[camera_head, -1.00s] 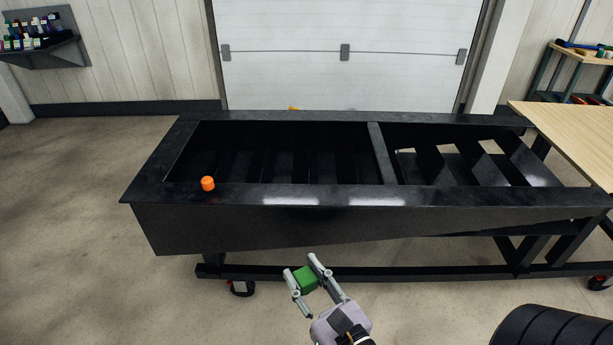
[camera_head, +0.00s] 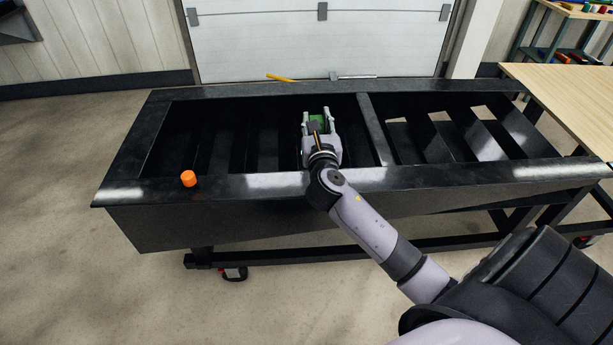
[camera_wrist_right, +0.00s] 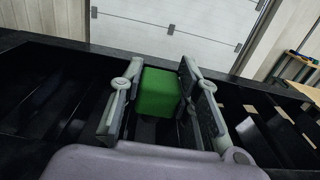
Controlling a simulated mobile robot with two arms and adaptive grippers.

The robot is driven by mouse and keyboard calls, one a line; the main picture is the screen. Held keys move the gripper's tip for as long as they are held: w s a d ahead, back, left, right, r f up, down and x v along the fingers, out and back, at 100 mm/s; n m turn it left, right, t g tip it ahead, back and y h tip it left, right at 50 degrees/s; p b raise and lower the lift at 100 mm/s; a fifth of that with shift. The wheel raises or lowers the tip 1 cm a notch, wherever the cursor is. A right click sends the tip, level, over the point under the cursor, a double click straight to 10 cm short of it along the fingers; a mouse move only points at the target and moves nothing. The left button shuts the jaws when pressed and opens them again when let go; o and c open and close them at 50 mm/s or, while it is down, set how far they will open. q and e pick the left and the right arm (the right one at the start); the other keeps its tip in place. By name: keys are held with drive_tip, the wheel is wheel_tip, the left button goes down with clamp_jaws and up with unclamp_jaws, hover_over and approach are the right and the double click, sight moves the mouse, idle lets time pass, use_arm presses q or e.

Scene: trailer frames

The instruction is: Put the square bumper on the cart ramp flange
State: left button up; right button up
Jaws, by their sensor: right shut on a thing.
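The square bumper is a green block (camera_wrist_right: 158,92), seen clearly between the fingers in the right wrist view. In the head view the green block (camera_head: 318,117) is partly hidden by my gripper. My right gripper (camera_head: 319,115) is shut on it and holds it over the middle of the black cart (camera_head: 125,172), above the slatted opening left of the divider. The cart's dark flange runs around the openings as a flat rim. My left gripper is not in view.
An orange cylinder (camera_head: 188,178) stands on the front flange at the left. A yellow object (camera_head: 281,77) shows behind the cart's far edge. A wooden table (camera_head: 560,95) is at the right.

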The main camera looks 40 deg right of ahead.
wheel_tip(320, 180, down, 12)
drive_tip(key=b, duration=0.3)
drive_tip(key=shift+f+b, duration=0.2)
drive_tip(key=shift+b, duration=0.15)
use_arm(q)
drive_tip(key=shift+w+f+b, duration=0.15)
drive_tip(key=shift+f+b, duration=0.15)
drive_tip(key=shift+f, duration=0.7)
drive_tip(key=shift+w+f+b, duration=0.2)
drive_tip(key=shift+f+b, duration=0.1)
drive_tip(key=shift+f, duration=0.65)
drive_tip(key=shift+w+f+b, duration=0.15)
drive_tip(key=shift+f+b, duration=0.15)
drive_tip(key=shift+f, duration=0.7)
use_arm(e)
drive_tip(key=shift+f, duration=2.3)
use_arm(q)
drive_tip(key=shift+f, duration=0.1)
use_arm(e)
drive_tip(key=shift+f, duration=0.2)
drive_tip(key=o, duration=1.1)
drive_tip(key=shift+r, duration=0.1)
